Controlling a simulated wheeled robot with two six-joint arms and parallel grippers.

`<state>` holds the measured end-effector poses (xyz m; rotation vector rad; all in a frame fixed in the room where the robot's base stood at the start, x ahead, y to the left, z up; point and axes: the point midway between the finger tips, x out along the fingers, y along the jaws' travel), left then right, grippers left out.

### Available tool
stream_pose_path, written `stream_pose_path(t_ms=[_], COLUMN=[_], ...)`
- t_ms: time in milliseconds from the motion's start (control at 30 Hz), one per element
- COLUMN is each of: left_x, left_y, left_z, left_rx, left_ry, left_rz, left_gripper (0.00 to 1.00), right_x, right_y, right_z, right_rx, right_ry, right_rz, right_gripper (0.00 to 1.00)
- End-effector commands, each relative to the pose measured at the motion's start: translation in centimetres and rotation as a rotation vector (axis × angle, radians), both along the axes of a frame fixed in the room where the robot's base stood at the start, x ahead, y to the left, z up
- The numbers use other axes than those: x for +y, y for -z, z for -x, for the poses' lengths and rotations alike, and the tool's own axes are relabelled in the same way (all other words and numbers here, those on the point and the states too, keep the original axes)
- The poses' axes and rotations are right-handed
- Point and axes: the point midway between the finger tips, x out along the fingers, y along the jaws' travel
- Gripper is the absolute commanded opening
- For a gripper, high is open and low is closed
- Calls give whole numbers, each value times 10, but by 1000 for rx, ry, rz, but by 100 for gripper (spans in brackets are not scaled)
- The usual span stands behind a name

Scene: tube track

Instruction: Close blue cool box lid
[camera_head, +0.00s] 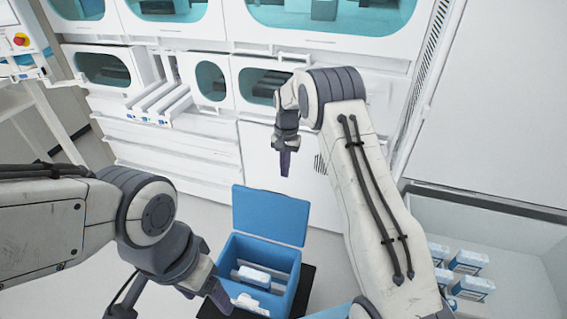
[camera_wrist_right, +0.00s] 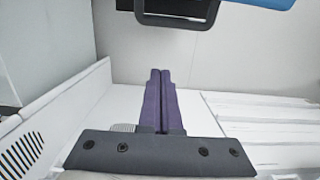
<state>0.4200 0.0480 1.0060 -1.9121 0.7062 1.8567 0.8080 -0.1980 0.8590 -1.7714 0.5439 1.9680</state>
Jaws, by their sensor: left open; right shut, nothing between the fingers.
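Small white-and-blue packs (camera_head: 254,275) lie inside. My right gripper (camera_head: 285,164) is shut and empty, pointing down above and beyond the lid, apart from it in the picture. Its purple fingers (camera_wrist_right: 160,75) are together in the right wrist view. My left gripper (camera_head: 212,295) is open at the box's front left side; whether it touches the box is unclear.
White cabinets with teal windows (camera_head: 212,75) line the back. A white bin (camera_head: 500,235) with several packs (camera_head: 468,260) stands at the right. A dark mat (camera_head: 306,285) lies under the box. A blue piece (camera_wrist_right: 275,4) shows at the wrist view's top edge; its identity is unclear.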

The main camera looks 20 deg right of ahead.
Motion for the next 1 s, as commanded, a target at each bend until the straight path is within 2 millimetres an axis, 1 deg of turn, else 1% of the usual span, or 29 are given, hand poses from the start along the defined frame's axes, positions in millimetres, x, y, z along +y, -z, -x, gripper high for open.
stream_pose_path(t_ms=[33, 233, 300, 533, 700, 1000], left_x=[0, 0, 0, 0, 0, 0], left_y=[-3, -8, -13, -19, -20, -19], left_z=[0, 0, 0, 0, 0, 0], left_rx=[0, 0, 0, 0, 0, 0], left_ry=[0, 0, 0, 0, 0, 0], left_rz=[0, 0, 0, 0, 0, 0], left_gripper=[72, 72, 72, 72, 72, 72], right_x=[1, 4, 10, 22, 24, 24], right_y=[12, 54, 43, 35, 34, 34], right_z=[2, 6, 13, 31, 35, 35], right_rx=[4, 4, -2, -1, -1, -2], right_ry=[-1, -1, -3, -2, -2, -3], right_rz=[-1, -1, -1, -1, -1, 0], right_gripper=[0, 0, 0, 0, 0, 0])
